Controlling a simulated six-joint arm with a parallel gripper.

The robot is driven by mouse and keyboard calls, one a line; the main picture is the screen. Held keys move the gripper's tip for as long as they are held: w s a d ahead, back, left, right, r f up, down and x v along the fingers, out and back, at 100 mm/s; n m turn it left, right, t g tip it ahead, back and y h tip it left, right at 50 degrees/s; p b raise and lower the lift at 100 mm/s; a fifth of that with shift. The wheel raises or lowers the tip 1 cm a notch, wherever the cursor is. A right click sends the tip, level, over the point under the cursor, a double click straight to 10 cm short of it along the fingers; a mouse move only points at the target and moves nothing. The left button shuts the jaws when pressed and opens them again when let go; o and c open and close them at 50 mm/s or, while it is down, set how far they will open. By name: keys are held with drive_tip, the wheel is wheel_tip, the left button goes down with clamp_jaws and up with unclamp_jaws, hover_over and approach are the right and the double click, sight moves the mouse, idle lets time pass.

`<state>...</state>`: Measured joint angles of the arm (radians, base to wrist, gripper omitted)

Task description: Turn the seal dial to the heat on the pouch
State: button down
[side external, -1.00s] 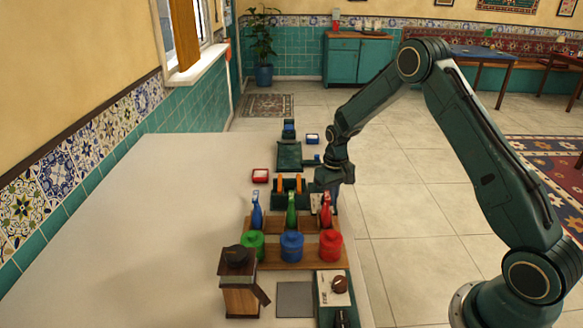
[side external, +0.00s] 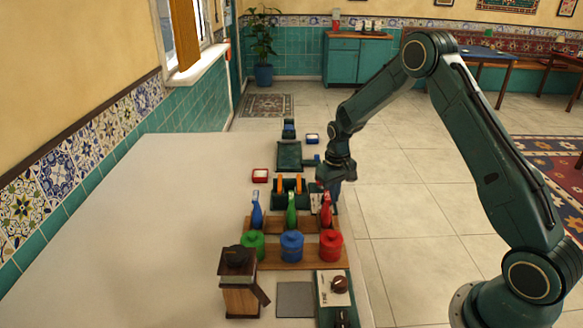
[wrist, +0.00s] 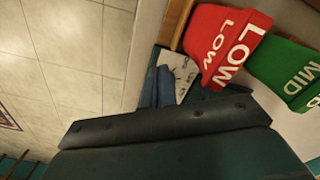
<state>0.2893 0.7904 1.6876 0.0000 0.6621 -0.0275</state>
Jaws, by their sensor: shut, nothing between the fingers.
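My gripper (side external: 335,204) is shut and empty above the counter's right edge, near a dark green unit with two orange uprights (side external: 289,187). In the wrist view its blue fingers (wrist: 158,90) are together, beside a white panel with dark marks (wrist: 181,66). They hide part of that panel, and I cannot make out a dial on it. A red item (wrist: 222,48) reads LOW and a green item (wrist: 285,70) reads MID. A brown knob (side external: 340,284) sits on a white-faced box at the front right. I cannot tell which thing is the pouch.
A wooden grinder (side external: 238,285) and grey plate (side external: 295,300) stand nearer. The counter's left side (side external: 140,230) is clear.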

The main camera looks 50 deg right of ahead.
wheel_tip(320, 180, up, 5)
drive_tip(key=shift+f, duration=0.15)
idle(0.3)
drive_tip(key=s+a+r+t, duration=0.1)
drive_tip(key=s+a+r, duration=0.25)
drive_tip(key=r, duration=0.25)
drive_tip(key=s+a+r+n+t, duration=0.1)
drive_tip(key=s+a+r, duration=0.1)
drive_tip(key=s+r, duration=0.35)
drive_tip(key=s+a+r+t, duration=0.1)
drive_tip(key=s+a+r, duration=0.15)
drive_tip(key=r, duration=0.45)
drive_tip(key=s+a+r+n+t, duration=0.1)
drive_tip(key=s+a+r, duration=0.1)
drive_tip(key=s, duration=0.7)
drive_tip(key=s+a+r+n+t, duration=0.1)
drive_tip(key=s+a, duration=0.3)
drive_tip(key=s, duration=0.5)
drive_tip(key=shift+s+r+t, duration=0.2)
drive_tip(key=shift+r+t, duration=0.1)
drive_tip(key=shift+r, duration=0.4)
